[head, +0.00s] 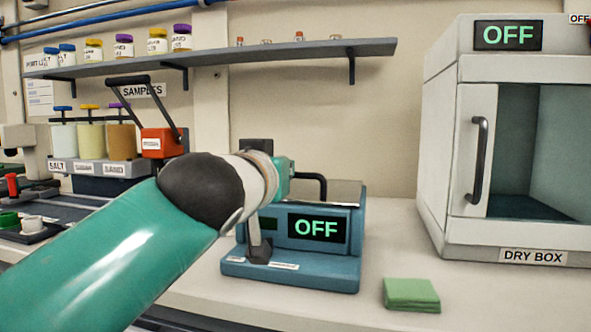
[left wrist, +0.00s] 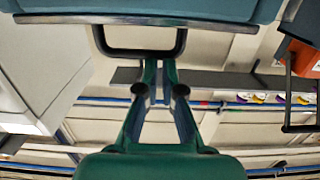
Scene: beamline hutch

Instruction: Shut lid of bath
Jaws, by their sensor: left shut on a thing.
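The bath (head: 345,265) is a blue box on the bench with a green "OFF" display on its front. Its grey lid (head: 346,192) shows at the top, with a black looped handle (head: 321,182). My left gripper (left wrist: 165,72) is shut on the handle, which also shows in the left wrist view (left wrist: 112,50). The lid's thin edge (left wrist: 220,25) lies close along the blue body there; I cannot tell if it is fully seated. My left arm and wrist hide the left part of the bath in the head view. My right gripper is not in view.
A dry box (head: 480,235) with an "OFF" display stands at the right. A green pad (head: 411,294) lies on the bench in front. A red box with a black handle (head: 158,143) and several jars stand at the left. A shelf (head: 230,58) runs above.

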